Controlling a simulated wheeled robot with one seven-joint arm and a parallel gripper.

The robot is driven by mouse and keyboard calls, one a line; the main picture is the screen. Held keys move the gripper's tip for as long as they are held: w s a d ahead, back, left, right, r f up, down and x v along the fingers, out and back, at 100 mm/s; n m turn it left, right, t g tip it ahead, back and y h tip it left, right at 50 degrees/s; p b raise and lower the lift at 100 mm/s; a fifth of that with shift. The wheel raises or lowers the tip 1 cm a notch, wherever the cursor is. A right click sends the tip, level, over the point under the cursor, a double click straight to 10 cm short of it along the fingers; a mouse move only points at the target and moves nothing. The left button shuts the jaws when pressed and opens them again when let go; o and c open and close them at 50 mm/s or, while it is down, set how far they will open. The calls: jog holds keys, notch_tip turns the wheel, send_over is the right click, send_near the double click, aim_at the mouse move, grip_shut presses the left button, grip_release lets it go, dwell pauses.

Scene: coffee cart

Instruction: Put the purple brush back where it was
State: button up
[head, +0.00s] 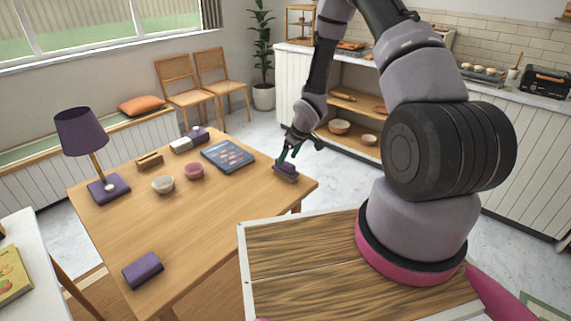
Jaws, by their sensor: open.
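A small purple object that looks like the purple brush (286,173) lies on the wooden table (228,212) near its right corner. My gripper (287,159) points down right above it, with its dark fingers at the brush's top. The jaws are open. At this size I cannot tell whether the fingers touch the brush or stand around its upper part.
On the table are a blue book (228,156), a pink bowl (194,171), a pale bowl (163,185), a wooden block (149,160), a purple lamp (80,132), rolled cloths (181,146) and a folded purple thing (143,270). The table's middle is clear.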

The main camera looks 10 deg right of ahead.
jog(key=s+d+r+m+t+h, duration=0.1)
jog(key=s+d+r+m, duration=0.15)
jog(key=r, duration=0.85)
jog(key=s+d+r+m+h, duration=0.1)
jog(key=s+d+r, duration=0.2)
jog(key=r, duration=0.8)
jog(key=s+d+r+m+t+h, duration=0.1)
jog(key=s+d+r+m, duration=0.15)
jog(key=r, duration=0.85)
jog(key=s+a+r+m+y, duration=0.1)
jog(key=s+r+m, duration=0.1)
jog(key=s+r, duration=0.6)
jog(key=s+a+r+m+t+y, duration=0.1)
jog(key=s+a+r+m, duration=0.1)
jog(key=s+r, duration=0.5)
jog(key=s+m, duration=0.1)
jog(key=s, duration=0.4)
jog(key=shift+s+r+y, duration=0.3)
jog(key=shift+s+r, duration=0.05)
jog(key=shift+s, duration=0.05)
